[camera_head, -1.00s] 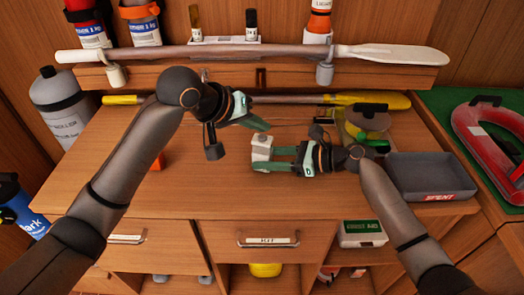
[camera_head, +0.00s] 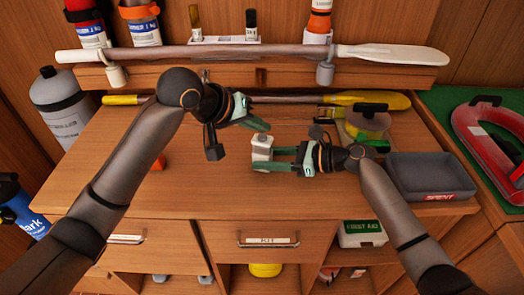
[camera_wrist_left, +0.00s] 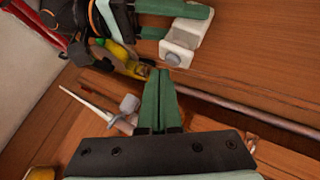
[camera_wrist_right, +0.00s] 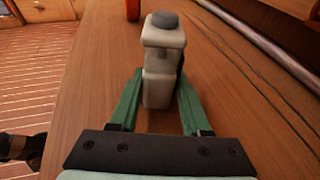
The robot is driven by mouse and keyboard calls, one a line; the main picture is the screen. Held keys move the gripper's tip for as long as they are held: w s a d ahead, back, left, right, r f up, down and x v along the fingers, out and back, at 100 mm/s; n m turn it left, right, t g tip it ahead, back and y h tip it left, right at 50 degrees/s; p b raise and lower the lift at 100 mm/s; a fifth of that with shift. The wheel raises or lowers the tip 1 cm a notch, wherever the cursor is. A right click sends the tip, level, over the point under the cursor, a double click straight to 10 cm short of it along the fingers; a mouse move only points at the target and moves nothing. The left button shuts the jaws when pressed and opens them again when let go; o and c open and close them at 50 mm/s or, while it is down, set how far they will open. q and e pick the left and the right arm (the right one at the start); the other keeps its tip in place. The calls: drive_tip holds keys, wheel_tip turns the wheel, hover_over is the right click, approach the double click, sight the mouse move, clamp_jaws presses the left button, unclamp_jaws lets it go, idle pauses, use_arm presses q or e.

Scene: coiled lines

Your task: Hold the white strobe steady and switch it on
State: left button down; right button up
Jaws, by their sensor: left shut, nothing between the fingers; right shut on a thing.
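The white strobe (camera_head: 262,149) stands upright over the front middle of the wooden bench, with a grey round button on its top. In the right wrist view the strobe (camera_wrist_right: 162,62) sits between the two green fingers of my right gripper (camera_wrist_right: 157,90), which is shut on its sides. My left gripper (camera_head: 266,128) is shut and empty just above and behind the strobe. In the left wrist view its closed fingertips (camera_wrist_left: 162,74) are close to the button (camera_wrist_left: 173,58); I cannot tell whether they touch.
A yellow-ended pole (camera_head: 370,100) lies along the bench back, below a racked paddle (camera_head: 390,55). The bench's left front is mostly clear.

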sight(259, 141)
use_arm(q)
drive_tip(key=shift+f, duration=0.6)
idle(0.4)
drive_tip(key=shift+r, duration=0.65)
use_arm(e)
drive_tip(key=o, duration=1.1)
drive_tip(key=shift+c, duration=0.2)
use_arm(q)
wheel_tip(259, 141, up, 6)
use_arm(e)
drive_tip(key=shift+d, duration=0.15)
